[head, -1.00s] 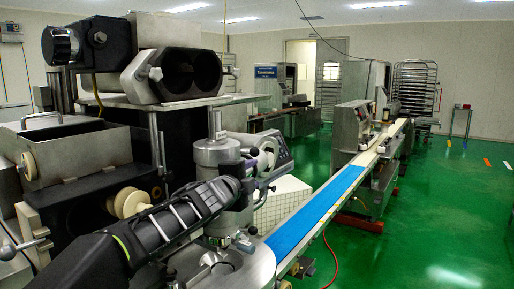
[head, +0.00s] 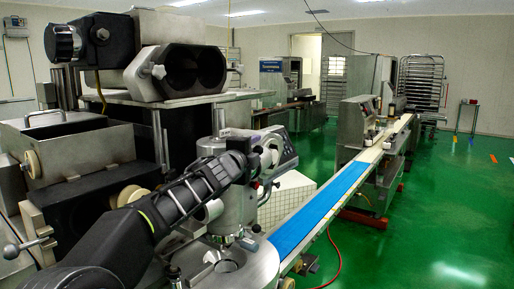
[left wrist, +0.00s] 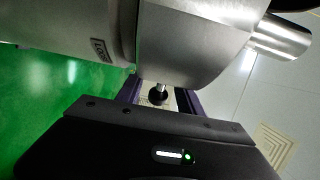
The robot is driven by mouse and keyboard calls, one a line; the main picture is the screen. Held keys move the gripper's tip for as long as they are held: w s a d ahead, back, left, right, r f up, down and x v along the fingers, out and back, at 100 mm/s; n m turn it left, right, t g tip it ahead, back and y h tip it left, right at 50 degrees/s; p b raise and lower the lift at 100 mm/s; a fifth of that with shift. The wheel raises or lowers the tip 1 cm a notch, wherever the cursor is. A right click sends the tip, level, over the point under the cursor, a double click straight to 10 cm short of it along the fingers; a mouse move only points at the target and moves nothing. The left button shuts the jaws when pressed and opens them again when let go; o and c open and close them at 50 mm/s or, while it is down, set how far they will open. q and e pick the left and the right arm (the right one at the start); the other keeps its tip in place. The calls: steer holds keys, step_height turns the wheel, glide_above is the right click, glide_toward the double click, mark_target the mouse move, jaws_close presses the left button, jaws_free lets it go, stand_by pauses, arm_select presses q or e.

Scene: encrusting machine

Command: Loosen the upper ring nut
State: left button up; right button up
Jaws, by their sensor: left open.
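In the left wrist view, large rounded metal parts (left wrist: 190,45) fill the top, with a small label on the left one. A short rod with a black ball knob (left wrist: 158,97) sits between the open fingers of my left gripper (left wrist: 157,98), apparently untouched. I cannot tell for certain which part is the upper ring nut. My right gripper is not in view.
A blue conveyor belt (head: 318,212) runs away to the right of the machine. A hopper and black housing (head: 180,70) stand above and behind the arm. A round metal table (head: 240,270) lies below. Green floor (head: 430,220) is open at the right.

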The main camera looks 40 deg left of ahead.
arm_select(q)
steer(key=shift+x, duration=1.25)
jaws_close()
stand_by(0.5)
